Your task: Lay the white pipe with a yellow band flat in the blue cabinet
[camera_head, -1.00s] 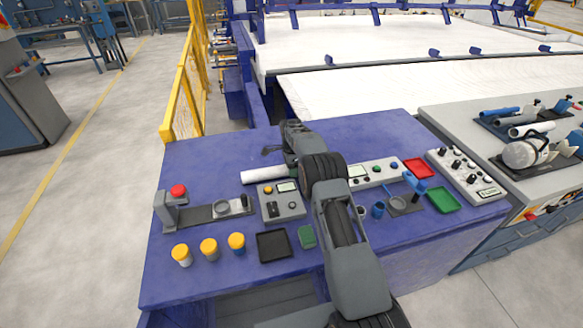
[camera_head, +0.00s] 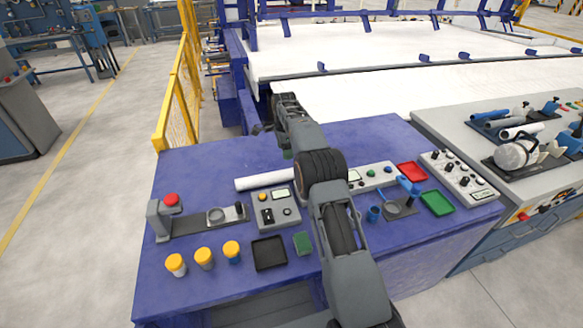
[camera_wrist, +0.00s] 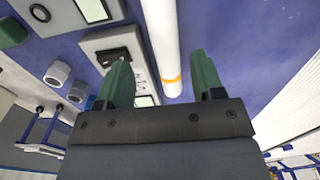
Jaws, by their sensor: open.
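The white pipe (camera_head: 262,182) lies flat on top of the blue cabinet (camera_head: 370,135), left of my arm, which hides its right end. In the wrist view the pipe (camera_wrist: 162,35) runs down from the top edge, with its yellow band (camera_wrist: 172,79) near its lower end. My gripper (camera_wrist: 159,62) is open and empty. In the picture its two green fingers stand on either side of the banded end, with gaps to the pipe. I cannot tell its height above the pipe. The cabinet's front opening (camera_head: 262,308) shows at the bottom of the head view.
A grey control box (camera_head: 274,208) stands just in front of the pipe. Yellow-capped jars (camera_head: 204,258), a black tray (camera_head: 269,253) and a red-button fixture (camera_head: 165,215) are nearby. Red (camera_head: 411,171) and green (camera_head: 437,203) trays lie right. The cabinet's back left top is clear.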

